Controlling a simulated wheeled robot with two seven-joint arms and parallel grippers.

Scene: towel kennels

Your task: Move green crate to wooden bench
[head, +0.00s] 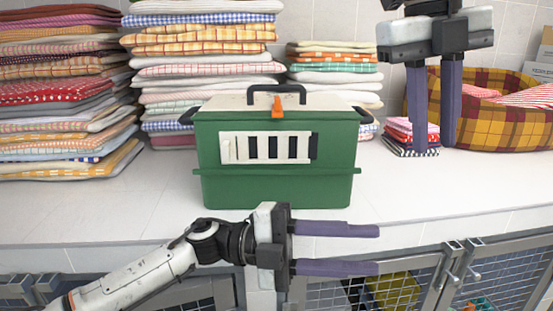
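The green crate (277,188) stands upright on a white tiled counter. It has a pale lid, a black top handle, an orange latch, black side handles and a barred white front panel. My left gripper (378,249) is open and empty in front of the counter edge, below and in front of the crate, its purple fingers pointing right. My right gripper (430,152) is open and empty at the upper right, its fingers pointing down, to the right of the crate and apart from it. No wooden bench shows in this view.
Tall stacks of folded towels (60,95) (205,65) stand behind and left of the crate. A shorter stack (335,70) is behind its right side. A plaid basket (500,118) sits at the back right. Wire-mesh kennel doors (400,290) are below. The counter (430,185) right of the crate is clear.

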